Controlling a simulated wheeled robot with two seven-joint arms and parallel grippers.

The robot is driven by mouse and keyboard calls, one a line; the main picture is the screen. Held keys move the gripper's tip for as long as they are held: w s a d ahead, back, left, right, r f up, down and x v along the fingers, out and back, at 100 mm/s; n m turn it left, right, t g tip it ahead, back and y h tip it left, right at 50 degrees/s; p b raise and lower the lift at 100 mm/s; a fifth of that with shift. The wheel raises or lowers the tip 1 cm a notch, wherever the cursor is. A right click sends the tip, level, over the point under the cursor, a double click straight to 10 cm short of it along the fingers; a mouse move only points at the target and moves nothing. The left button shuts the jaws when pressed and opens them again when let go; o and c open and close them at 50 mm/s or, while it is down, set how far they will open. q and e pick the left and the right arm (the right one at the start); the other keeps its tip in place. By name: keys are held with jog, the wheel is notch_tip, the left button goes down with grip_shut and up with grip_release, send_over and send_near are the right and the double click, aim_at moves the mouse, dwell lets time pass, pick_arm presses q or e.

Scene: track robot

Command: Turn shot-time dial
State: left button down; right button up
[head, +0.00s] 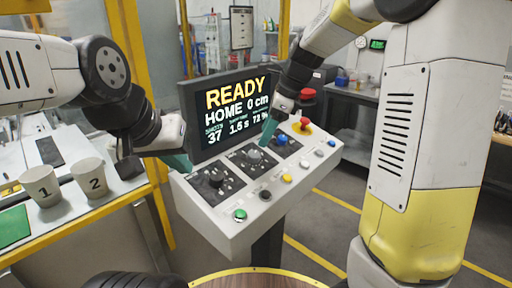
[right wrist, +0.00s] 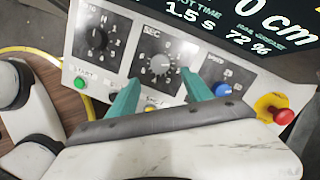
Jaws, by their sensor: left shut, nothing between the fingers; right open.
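The control console (head: 225,222) carries three dials on dark plates. The middle dial is a grey knob (head: 254,156) marked SEC in the right wrist view (right wrist: 160,66). My right gripper (head: 268,136) is open above the console; in the right wrist view its teal fingertips (right wrist: 160,78) appear either side of the grey dial. I cannot tell whether they touch it. The screen (head: 235,110) reads READY, HOME 0 cm, 37, 1.5 s and 72 %. My left gripper (head: 180,164) is shut and empty by the console's left side.
A black dial (head: 215,180) and a blue dial (head: 282,140) flank the grey one. A red mushroom button (head: 304,122) stands at the back right, and a green button (head: 239,215) at the front. Two numbered cups (head: 40,185) (head: 90,177) stand on the left table.

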aim_at(255, 154)
jog(key=x, duration=0.8)
jog(key=shift+r, duration=0.1)
grip_shut()
